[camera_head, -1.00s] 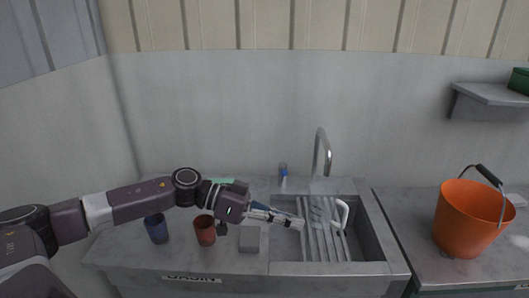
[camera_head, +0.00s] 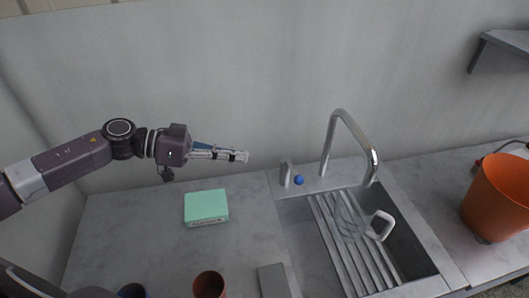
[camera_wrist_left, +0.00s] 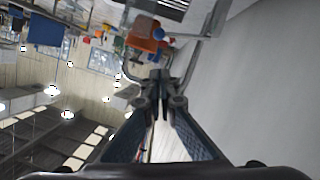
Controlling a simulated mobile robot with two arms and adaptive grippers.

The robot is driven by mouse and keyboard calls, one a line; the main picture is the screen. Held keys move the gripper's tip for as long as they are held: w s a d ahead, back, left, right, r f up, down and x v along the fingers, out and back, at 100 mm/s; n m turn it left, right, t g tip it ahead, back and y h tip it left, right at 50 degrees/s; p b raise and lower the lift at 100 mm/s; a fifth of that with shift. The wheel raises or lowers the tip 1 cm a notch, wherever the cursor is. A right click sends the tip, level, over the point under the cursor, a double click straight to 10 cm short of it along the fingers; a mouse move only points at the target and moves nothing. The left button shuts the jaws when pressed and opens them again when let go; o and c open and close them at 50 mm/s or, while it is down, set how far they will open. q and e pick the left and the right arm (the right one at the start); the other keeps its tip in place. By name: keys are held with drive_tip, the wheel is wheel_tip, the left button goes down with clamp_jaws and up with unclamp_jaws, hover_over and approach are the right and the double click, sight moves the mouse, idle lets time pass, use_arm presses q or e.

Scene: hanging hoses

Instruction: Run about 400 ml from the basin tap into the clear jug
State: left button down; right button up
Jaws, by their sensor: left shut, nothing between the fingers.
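The clear jug (camera_head: 347,222) with a white handle (camera_head: 381,225) stands in the basin on the slatted rack, below the tap's spout. The tap (camera_head: 333,140) is a tall silver gooseneck behind the basin. A short grey control (camera_head: 285,174) with a blue knob (camera_head: 299,180) stands left of its foot. No stream shows at the spout, and I cannot tell the water level in the jug. My left gripper (camera_head: 246,157) is shut and empty, in the air left of the tap and behind the counter's middle. Its fingers meet in the left wrist view (camera_wrist_left: 160,78). My right gripper is out of view.
A mint-green box (camera_head: 206,207) lies on the counter below my left arm. A red cup (camera_head: 209,285), a dark blue cup (camera_head: 132,291) and a grey block (camera_head: 273,281) are near the front. An orange bucket (camera_head: 497,200) stands at the right. A shelf (camera_head: 505,48) is on the wall.

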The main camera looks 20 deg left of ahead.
use_arm(q)
drive_tip(key=p, duration=0.4)
hover_over(293, 169)
drive_tip(key=s+a, duration=0.3)
drive_tip(key=s, duration=0.2)
wheel_tip(293, 169, down, 2)
drive_tip(key=f, duration=0.1)
drive_tip(key=d+f, duration=0.2)
drive_tip(key=shift+w+f, duration=0.15)
drive_tip(key=shift+f, duration=0.2)
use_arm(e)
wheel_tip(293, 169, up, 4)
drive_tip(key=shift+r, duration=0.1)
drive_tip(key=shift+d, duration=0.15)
